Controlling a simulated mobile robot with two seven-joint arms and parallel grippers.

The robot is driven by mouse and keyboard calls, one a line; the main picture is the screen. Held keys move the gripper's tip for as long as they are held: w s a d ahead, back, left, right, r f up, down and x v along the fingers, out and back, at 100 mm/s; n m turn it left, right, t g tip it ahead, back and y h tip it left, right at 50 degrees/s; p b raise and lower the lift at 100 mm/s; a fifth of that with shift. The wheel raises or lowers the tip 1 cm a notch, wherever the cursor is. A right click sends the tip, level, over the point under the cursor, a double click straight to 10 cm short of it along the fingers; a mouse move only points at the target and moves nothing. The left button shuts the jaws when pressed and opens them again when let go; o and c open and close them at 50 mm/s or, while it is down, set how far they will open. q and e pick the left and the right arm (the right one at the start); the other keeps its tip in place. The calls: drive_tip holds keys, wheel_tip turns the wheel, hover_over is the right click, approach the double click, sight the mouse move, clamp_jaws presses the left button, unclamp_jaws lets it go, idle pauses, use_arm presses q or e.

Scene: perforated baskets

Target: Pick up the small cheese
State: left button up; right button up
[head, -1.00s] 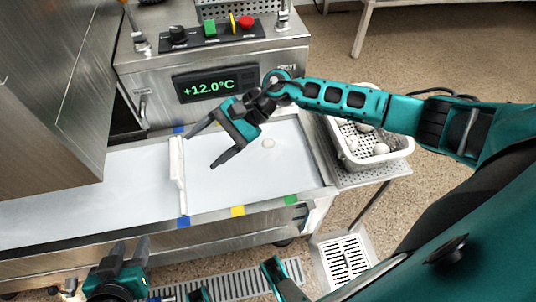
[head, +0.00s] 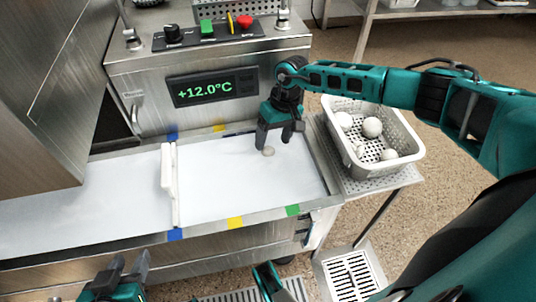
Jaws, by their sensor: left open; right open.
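The small cheese (head: 269,151) is a small pale round piece lying on the white work surface (head: 220,190), right of the white divider bar (head: 169,182). My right gripper (head: 272,143) points down over it, its fingers open and very close to the cheese. I cannot tell whether the fingers touch it; part of it may be hidden by them. My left gripper (head: 128,266) is at the bottom left, open and empty, in front of the machine's front edge.
A white perforated basket (head: 402,172) with several white round cheeses stands on a perforated shelf to the right. Behind the surface is a steel unit with a +12.0°C display (head: 216,87) and buttons. A steel cabinet (head: 50,120) closes off the left. Coloured tapes mark the surface's edges.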

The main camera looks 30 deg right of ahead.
sight(270, 149)
drive_tip(key=b+x, duration=0.1)
drive_tip(key=x, duration=0.4)
drive_tip(key=shift+a+f, duration=0.1)
drive_tip(key=c, duration=1.1)
drive_tip(key=shift+c, duration=0.2)
